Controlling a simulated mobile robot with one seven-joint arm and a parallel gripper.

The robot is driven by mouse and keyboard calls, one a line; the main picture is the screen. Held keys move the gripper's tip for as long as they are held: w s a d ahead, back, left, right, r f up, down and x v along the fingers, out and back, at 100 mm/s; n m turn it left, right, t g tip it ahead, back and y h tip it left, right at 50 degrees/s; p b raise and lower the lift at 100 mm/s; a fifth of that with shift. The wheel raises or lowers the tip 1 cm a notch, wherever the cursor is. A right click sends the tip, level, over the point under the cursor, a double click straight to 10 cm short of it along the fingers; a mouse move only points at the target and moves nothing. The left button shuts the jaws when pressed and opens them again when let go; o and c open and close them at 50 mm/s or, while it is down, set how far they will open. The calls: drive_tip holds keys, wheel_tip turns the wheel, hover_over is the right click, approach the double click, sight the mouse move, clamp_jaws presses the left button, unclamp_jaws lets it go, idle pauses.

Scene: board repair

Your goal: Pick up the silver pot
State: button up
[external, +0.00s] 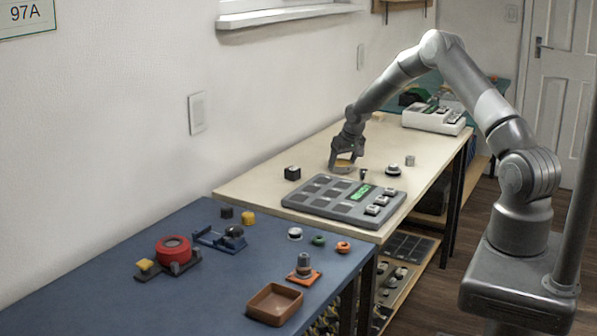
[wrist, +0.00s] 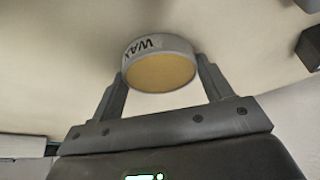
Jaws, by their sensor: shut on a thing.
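The silver pot (wrist: 160,50) is a short round tin with dark letters reading WAX on its side and a flat yellowish face. In the wrist view it sits between the two fingers of my gripper (wrist: 162,72), which is shut on it from both sides. In the external view my gripper (external: 343,163) points down, low over the beige table behind the grey panel. A bit of the yellowish face shows between the fingers there. I cannot tell whether the pot touches the table.
A grey panel (external: 318,193) with keys and a green display lies just in front. A black cube (external: 292,173) stands left of my gripper. A dark knob (external: 363,174), a round button (external: 393,170) and a small grey cylinder (external: 409,160) stand to the right.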

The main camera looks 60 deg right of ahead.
drive_tip(key=shift+c, duration=1.2)
drive_tip(key=shift+r, duration=0.1)
